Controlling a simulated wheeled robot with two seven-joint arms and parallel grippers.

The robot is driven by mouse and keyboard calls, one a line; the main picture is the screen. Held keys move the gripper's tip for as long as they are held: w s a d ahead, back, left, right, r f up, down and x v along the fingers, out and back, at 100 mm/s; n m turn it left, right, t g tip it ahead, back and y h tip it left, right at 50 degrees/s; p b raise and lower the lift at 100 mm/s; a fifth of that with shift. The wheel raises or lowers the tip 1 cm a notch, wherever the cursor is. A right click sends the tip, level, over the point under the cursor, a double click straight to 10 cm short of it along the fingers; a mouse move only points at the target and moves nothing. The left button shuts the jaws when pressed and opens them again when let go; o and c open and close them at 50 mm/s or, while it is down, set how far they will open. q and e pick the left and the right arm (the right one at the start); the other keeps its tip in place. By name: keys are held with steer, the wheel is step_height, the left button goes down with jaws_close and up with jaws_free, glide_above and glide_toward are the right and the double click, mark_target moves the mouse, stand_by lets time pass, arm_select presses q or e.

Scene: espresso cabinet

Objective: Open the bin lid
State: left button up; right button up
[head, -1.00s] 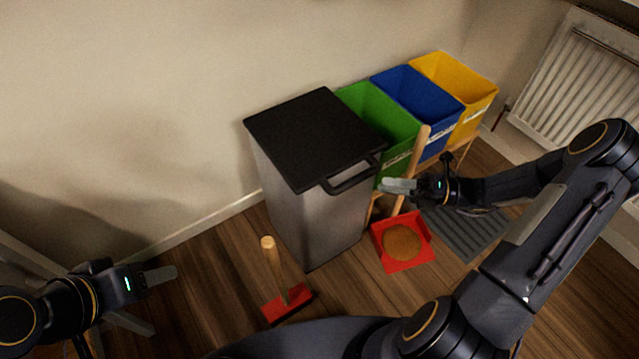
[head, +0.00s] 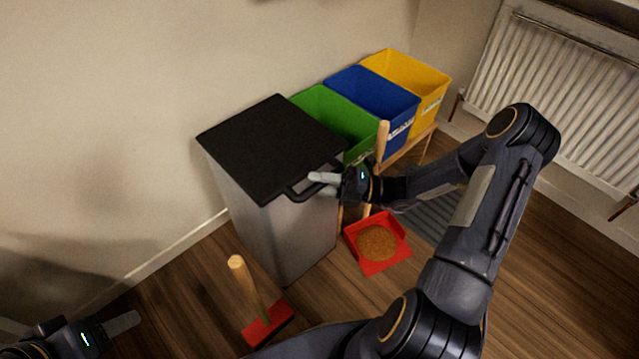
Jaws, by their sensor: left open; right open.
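The bin (head: 285,228) is a tall grey metal box standing on the wooden floor against the wall. Its black lid (head: 268,145) lies flat and closed on top. A black bar handle (head: 298,193) sticks out from the lid's front edge. My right gripper (head: 322,183) is open, with its pale fingers at the right end of the handle; I cannot tell whether they touch it or surround it. My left gripper (head: 125,323) is open and empty at the lower left, well away from the bin.
Green (head: 335,118), blue (head: 375,100) and yellow (head: 408,80) crates stand right of the bin on a wooden rack. A red dustpan (head: 376,262) and a red brush (head: 266,322) with wooden handles are on the floor before it. A white radiator (head: 560,95) is at the right.

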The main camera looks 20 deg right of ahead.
jaws_close()
